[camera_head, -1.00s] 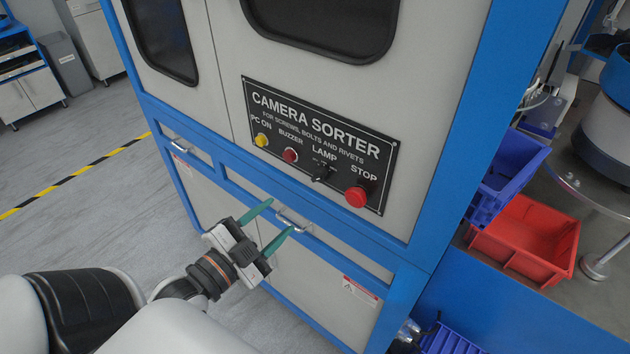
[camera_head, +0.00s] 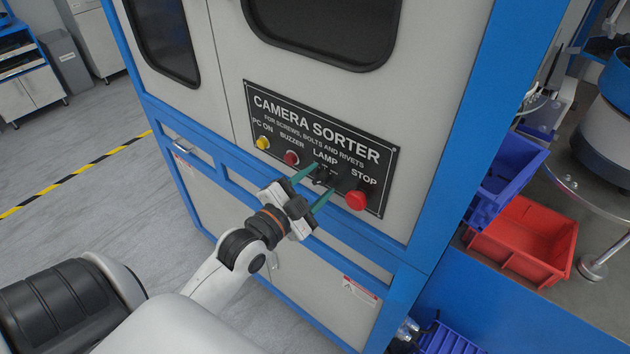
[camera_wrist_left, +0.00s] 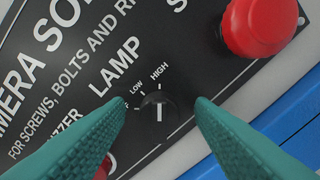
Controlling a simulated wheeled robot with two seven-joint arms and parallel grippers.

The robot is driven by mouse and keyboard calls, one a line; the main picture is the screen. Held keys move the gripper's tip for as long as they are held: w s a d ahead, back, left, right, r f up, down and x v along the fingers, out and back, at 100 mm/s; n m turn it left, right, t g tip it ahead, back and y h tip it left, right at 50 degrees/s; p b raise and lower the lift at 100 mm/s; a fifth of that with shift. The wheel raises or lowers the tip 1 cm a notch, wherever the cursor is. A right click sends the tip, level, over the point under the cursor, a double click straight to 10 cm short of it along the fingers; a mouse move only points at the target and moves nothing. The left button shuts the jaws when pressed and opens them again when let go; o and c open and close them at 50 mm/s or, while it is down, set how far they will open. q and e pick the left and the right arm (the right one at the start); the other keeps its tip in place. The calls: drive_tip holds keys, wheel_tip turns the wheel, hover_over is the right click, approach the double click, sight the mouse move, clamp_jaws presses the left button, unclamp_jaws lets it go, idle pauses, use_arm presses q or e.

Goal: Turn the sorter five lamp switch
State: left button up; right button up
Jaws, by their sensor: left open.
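The lamp switch (camera_head: 322,178) is a small black rotary knob on the black camera sorter panel (camera_head: 262,92), under the word LAMP. In the left wrist view the knob (camera_wrist_left: 158,106) shows a white pointer line, with LOW and HIGH marked above it. My left gripper (camera_head: 318,182) is open, its green fingertips on either side of the knob. In the left wrist view the fingers (camera_wrist_left: 160,104) show to the left and right of the knob, with gaps between them and it. The right gripper is not in view.
The red STOP button (camera_head: 356,200) sits close to the right of the knob. The red buzzer button (camera_head: 291,158) and yellow PC ON button (camera_head: 262,142) are to its left. A metal handle (camera_head: 181,146) is on the lower door. Blue and red bins (camera_head: 525,240) stand at right.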

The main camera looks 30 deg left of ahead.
use_arm(q)
drive_tip(key=c, duration=0.9)
drive_tip(key=shift+c, duration=0.2)
